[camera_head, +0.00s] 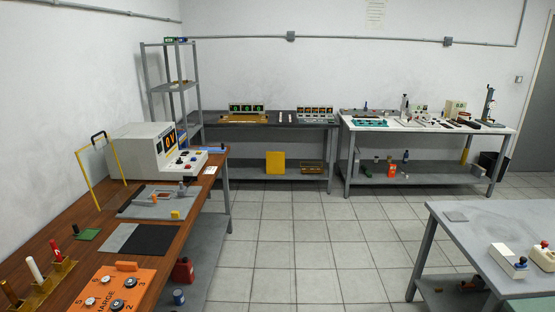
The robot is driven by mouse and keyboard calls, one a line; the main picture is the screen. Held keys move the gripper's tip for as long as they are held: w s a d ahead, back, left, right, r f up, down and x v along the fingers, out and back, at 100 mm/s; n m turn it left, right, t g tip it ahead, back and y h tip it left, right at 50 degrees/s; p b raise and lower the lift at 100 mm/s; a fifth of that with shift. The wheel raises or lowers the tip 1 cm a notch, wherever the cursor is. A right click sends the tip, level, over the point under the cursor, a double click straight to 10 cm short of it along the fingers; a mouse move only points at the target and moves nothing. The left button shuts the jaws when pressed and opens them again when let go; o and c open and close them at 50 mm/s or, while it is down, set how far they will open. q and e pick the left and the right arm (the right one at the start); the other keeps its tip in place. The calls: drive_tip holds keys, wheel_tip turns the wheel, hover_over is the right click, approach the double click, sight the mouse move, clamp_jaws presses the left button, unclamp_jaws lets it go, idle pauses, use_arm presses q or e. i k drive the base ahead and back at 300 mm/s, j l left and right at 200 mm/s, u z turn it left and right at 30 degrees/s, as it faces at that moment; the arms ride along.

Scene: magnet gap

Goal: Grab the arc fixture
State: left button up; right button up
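No thing in view is plainly marked as the arc fixture, and I cannot tell which one it is. On the brown bench (62,228) at the left, a grey plate (150,210) carries small parts, among them an orange piece and a yellow block (175,214). Behind it stands a beige instrument (140,148) with a lit display. A yellow-framed clear panel (92,172) stands upright at its left. Nearer are a grey and black mat (150,240) and an orange board (115,290) with numbered knobs. Neither of my grippers shows.
A grey table (490,225) at the right holds two small boxes with knobs (508,260). A dark bench (275,120) and a white bench (430,128) with instruments line the back wall. A metal shelf (172,88) stands in the corner. The tiled floor (300,235) between is clear.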

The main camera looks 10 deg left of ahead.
sight(168, 40)
drive_tip(key=i, duration=5.05)
drive_tip(key=i+l+u, duration=0.1)
drive_tip(key=i+u, duration=0.2)
drive_tip(key=i, duration=0.25)
drive_tip(key=i+l+u, duration=0.25)
drive_tip(key=i, duration=0.3)
drive_tip(key=i+l+u, duration=0.3)
drive_tip(key=i, duration=0.2)
